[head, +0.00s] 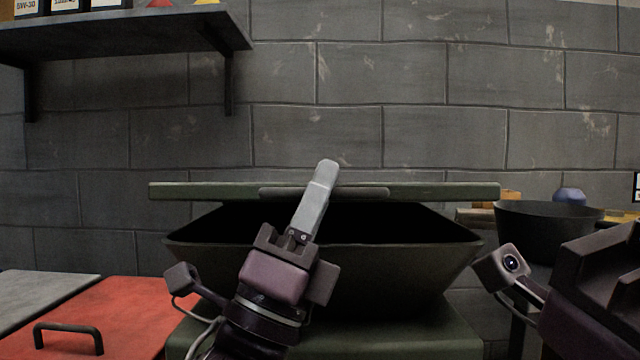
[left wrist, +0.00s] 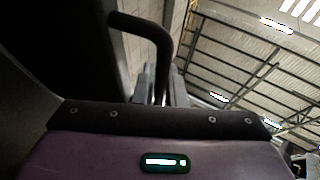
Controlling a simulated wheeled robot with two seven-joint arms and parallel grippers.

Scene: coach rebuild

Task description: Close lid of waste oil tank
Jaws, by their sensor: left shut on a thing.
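The waste oil tank (head: 330,275) is a dark, flared bin in the middle of the head view. Its green lid (head: 220,191) shows nearly edge-on above the rim, with a dark open gap below it. A handle (head: 370,192) runs along the lid's front edge. My left gripper (head: 322,176) reaches up in front of the tank, its fingers at the handle. In the left wrist view the left gripper (left wrist: 160,85) is shut on the dark bent handle (left wrist: 145,24). My right gripper's body shows at the right edge; its fingers are not visible.
A red cabinet top (head: 110,310) with a black pull handle (head: 68,336) is at lower left. A shelf (head: 120,32) with boxes hangs at upper left. A dark bowl (head: 545,230) stands right of the tank. A block wall (head: 420,120) rises behind.

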